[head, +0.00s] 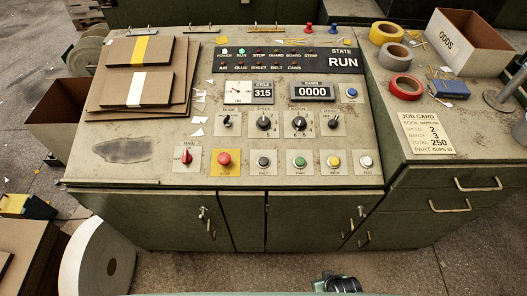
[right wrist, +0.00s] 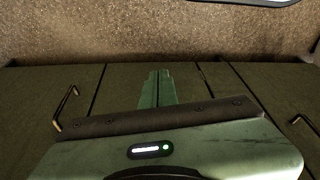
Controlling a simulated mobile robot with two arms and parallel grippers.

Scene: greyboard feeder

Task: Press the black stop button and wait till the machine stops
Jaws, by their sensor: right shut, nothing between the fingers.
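The black button (head: 263,161) sits on a pale plate in the lower row of the control panel (head: 130,178), right of the red mushroom button (head: 225,159) on its yellow plate. The cycle display (head: 263,91) reads 315 and another display (head: 311,92) reads 0000. My right gripper (right wrist: 156,75) is shut and empty, in front of the green cabinet doors. Part of my right arm shows at the head view's bottom edge, well below the button. My left gripper is out of view.
Green (head: 299,161), yellow (head: 334,161) and white (head: 366,161) buttons continue the row; a red switch (head: 187,157) is at its left. Greyboard sheets (head: 140,80) lie on the left. Tape rolls (head: 406,86) and a job card (head: 427,132) lie on the right. Cabinet handles (head: 450,206) stick out below.

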